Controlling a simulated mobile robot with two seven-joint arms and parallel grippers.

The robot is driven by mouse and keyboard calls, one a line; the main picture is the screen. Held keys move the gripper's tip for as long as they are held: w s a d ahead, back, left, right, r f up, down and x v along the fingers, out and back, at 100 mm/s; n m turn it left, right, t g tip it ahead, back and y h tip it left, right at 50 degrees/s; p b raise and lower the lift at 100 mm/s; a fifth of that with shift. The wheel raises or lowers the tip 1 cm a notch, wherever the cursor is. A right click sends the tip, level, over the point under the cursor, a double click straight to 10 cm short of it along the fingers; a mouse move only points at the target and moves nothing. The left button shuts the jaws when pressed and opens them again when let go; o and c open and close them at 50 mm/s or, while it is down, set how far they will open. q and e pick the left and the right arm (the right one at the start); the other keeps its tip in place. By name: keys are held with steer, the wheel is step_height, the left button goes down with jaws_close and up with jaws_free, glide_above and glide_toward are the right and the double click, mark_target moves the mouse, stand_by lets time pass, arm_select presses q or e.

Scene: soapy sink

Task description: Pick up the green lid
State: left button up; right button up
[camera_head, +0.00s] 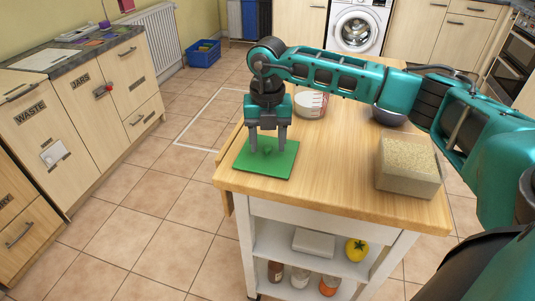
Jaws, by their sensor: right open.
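The green lid (277,167) is a flat green square with a small raised knob in its middle. It lies on the left end of the wooden top of a kitchen trolley. My right gripper (268,148) points straight down over the lid, its two fingers apart on either side of the knob. I cannot tell whether the fingertips touch the lid. My left gripper does not show.
A measuring jug (311,104) and a dark bowl (388,115) stand behind my right arm. The top's front middle is clear.

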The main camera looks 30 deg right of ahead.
steer(key=shift+f, duration=0.4)
jaws_close()
